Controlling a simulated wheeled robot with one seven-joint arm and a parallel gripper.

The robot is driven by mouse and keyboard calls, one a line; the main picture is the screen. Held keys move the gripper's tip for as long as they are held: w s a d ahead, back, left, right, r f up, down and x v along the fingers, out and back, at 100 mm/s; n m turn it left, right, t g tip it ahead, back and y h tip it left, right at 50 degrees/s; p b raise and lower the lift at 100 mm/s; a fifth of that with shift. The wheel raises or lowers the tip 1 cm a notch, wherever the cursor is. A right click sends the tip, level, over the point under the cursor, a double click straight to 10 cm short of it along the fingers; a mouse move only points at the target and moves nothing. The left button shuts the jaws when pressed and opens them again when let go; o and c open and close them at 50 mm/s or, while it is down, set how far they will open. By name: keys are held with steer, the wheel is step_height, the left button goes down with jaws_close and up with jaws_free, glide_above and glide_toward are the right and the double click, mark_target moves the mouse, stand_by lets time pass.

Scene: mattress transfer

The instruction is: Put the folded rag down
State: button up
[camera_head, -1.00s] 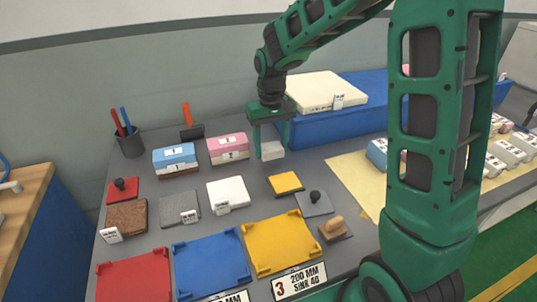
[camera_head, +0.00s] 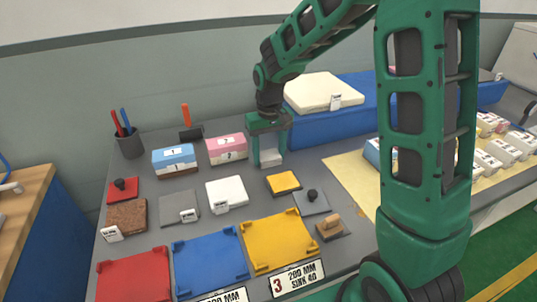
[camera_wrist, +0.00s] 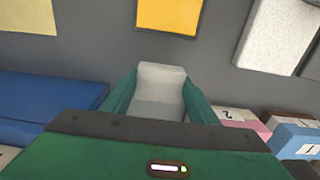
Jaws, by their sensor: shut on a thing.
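My gripper (camera_head: 270,162) is shut on the folded rag (camera_head: 270,157), a small white-grey block between its fingers. In the wrist view the folded rag (camera_wrist: 160,88) shows between the two green fingers. In the head view it is low over the grey table (camera_head: 330,170), right of the pink block and in front of the blue bench. I cannot tell whether its underside touches the table.
A pink block (camera_head: 227,148) stands close left of my gripper, with a blue block (camera_head: 174,159) beyond it. A yellow pad (camera_head: 284,183) lies just in front. A blue bench (camera_head: 330,127) bearing a cream slab (camera_head: 325,92) stands behind.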

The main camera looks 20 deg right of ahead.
mark_target(269, 155)
steer(key=o, duration=1)
steer(key=shift+s+f, duration=0.4)
steer(key=shift+f, duration=0.15)
steer(key=shift+w+r, duration=0.25)
steer(key=shift+r, duration=0.2)
steer(key=r, duration=1.2)
steer(key=shift+w+r, duration=0.2)
steer(key=s+d+m, duration=0.4)
steer(key=s+d, duration=1)
steer(key=s, duration=0.3)
steer(key=s+d+f, duration=0.1)
steer(key=s, duration=0.3)
steer(key=s+d+f+m, duration=0.1)
steer(key=s, duration=0.4)
steer(key=s+d+f+m, duration=0.1)
steer(key=s, duration=0.4)
steer(key=shift+s+f, duration=0.1)
steer(key=shift+s, duration=0.1)
